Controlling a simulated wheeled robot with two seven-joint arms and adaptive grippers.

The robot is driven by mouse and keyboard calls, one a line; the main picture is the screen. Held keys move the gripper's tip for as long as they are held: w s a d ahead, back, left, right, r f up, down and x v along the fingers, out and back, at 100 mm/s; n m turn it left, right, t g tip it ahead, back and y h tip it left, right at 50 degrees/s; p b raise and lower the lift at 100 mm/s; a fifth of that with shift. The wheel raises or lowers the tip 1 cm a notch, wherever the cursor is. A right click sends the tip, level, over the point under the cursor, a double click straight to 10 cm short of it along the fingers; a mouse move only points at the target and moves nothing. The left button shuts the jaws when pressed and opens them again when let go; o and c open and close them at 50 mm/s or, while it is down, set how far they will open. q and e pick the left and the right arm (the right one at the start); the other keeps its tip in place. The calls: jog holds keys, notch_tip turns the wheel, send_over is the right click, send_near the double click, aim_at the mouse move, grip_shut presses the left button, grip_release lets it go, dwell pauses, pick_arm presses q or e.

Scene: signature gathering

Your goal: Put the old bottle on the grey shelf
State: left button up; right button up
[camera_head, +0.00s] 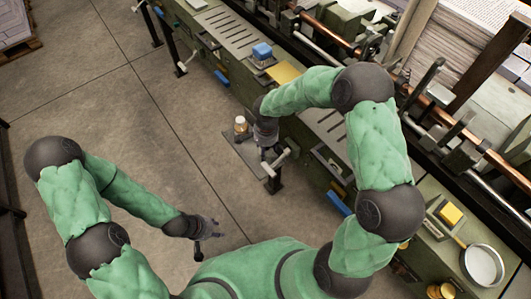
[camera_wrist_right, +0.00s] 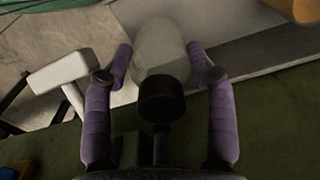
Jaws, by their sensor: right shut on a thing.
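My right gripper (camera_wrist_right: 162,75) is shut on a pale, cloudy bottle with a black cap, the old bottle (camera_wrist_right: 160,50); its two purple fingers press its sides. The bottle's cap points toward the wrist camera. The grey shelf (camera_wrist_right: 235,22) lies beyond the bottle, but I cannot tell whether they touch. In the head view, my right gripper (camera_head: 268,150) is at the right side of the grey shelf (camera_head: 238,155), and the held bottle is mostly hidden there. My left gripper (camera_head: 208,228) is open and empty, low over the floor.
A small white and tan jar (camera_head: 240,124) stands on the shelf's far part. The long green machine (camera_head: 235,80) runs along the right. A white lever handle (camera_wrist_right: 72,72) is close to my right gripper.

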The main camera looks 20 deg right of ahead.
notch_tip(320, 180, down, 3)
jog(key=shift+f+b, duration=0.1)
jog(key=shift+b, duration=0.35)
jog(key=o, duration=0.7)
notch_tip(320, 180, up, 12)
jog(key=p, duration=0.4)
jog(key=shift+s+p, duration=0.1)
jog(key=shift+p, duration=0.2)
